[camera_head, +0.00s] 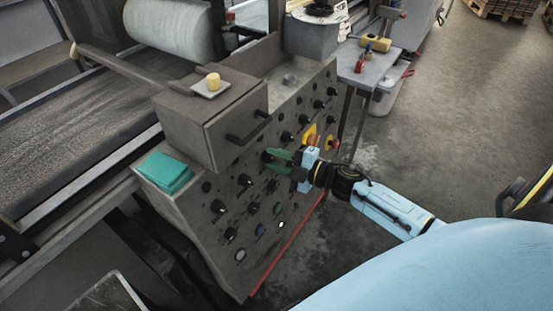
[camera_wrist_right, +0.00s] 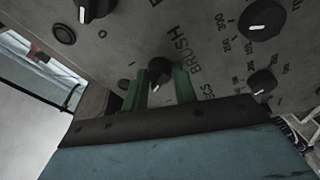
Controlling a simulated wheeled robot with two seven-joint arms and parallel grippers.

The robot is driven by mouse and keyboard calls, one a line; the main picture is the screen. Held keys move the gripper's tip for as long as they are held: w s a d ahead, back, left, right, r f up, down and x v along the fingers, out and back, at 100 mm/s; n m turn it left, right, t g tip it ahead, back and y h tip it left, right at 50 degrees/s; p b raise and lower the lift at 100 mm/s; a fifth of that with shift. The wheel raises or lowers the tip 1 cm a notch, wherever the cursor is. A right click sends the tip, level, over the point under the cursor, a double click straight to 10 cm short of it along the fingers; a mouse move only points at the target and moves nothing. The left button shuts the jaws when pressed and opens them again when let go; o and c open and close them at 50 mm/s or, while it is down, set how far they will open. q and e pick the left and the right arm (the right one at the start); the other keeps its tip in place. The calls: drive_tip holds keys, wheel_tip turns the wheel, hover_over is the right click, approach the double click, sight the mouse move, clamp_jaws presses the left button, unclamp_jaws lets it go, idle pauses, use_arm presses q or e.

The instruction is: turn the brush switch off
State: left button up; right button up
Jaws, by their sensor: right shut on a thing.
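The brush switch (camera_wrist_right: 159,70) is a black rotary knob on the grey control panel, beside the printed word BRUSH in the right wrist view. A small pale mark shows on its lower edge. My right gripper (camera_wrist_right: 160,88) has its green fingers on either side of this knob and is shut on it. In the head view my right gripper (camera_head: 268,160) reaches the panel from the right; its fingers largely hide the switch there. My left gripper is not in view.
The control panel (camera_head: 215,190) carries several other black knobs close around my fingers. A yellow-backed red button (camera_head: 332,143) sits right of the gripper. A box with a handle (camera_head: 210,125) juts out above left. The floor (camera_head: 440,120) at right is open.

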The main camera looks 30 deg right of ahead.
drive_tip(key=o, duration=1)
drive_tip(key=shift+c, duration=0.2)
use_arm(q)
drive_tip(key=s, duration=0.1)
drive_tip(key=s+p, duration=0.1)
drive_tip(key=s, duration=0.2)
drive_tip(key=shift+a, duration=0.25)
use_arm(e)
drive_tip(key=f+v, duration=0.1)
drive_tip(key=v, duration=1.2)
drive_tip(key=shift+s+r, duration=0.2)
drive_tip(key=shift+r, duration=0.3)
drive_tip(key=shift+d, duration=0.15)
